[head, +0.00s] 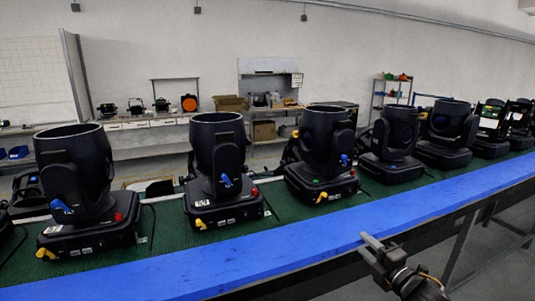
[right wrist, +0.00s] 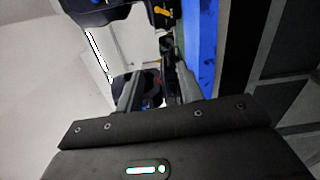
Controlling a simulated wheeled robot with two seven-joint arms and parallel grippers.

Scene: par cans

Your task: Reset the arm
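My right gripper (head: 377,242) is at the lower right of the head view, at the near edge of the blue rail. In the right wrist view its two fingers stand apart with a gap between them (right wrist: 157,88), and they hold nothing that I can see. Dark parts of equipment show beyond the gap. My left gripper is not in the head view. Black par cans stand upright in a row on the green conveyor, among them one at the left (head: 75,170), one at centre left (head: 217,160) and one in the middle (head: 322,150).
The blue rail (head: 250,250) runs along the front of the green conveyor (head: 275,208), between my right gripper and the par cans. It also shows in the right wrist view (right wrist: 204,45). A dark metal frame (head: 462,245) stands below at the right. Benches and shelves line the back wall.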

